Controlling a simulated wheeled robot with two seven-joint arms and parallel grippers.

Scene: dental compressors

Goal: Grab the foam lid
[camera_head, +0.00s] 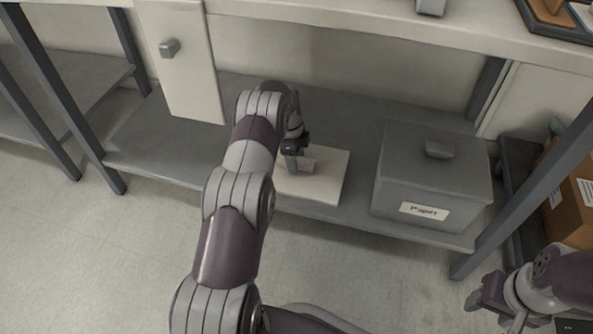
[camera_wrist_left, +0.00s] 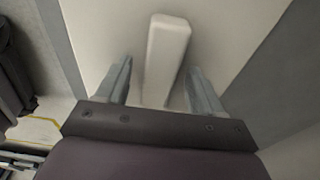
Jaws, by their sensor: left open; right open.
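The foam lid (camera_head: 328,180) is a flat cream slab lying on the grey lower shelf, with a small block handle (camera_head: 309,165) on top. My left gripper (camera_head: 298,160) is over the lid at the handle; my left arm hides the lid's left part. In the left wrist view the pale handle (camera_wrist_left: 164,50) stands between the two open fingers (camera_wrist_left: 159,76), with a gap on each side. The lid's surface (camera_wrist_left: 100,30) lies behind it. My right gripper (camera_head: 478,298) is at the lower right, open and away from the lid.
A grey lidded box labelled "Paper" (camera_head: 425,190) stands on the shelf (camera_head: 355,210) right of the lid. A white cabinet door (camera_head: 190,85) hangs at upper left. Table legs (camera_head: 525,190) frame the shelf, and the tabletop (camera_head: 330,30) is above. Cardboard boxes (camera_head: 570,200) are at the right.

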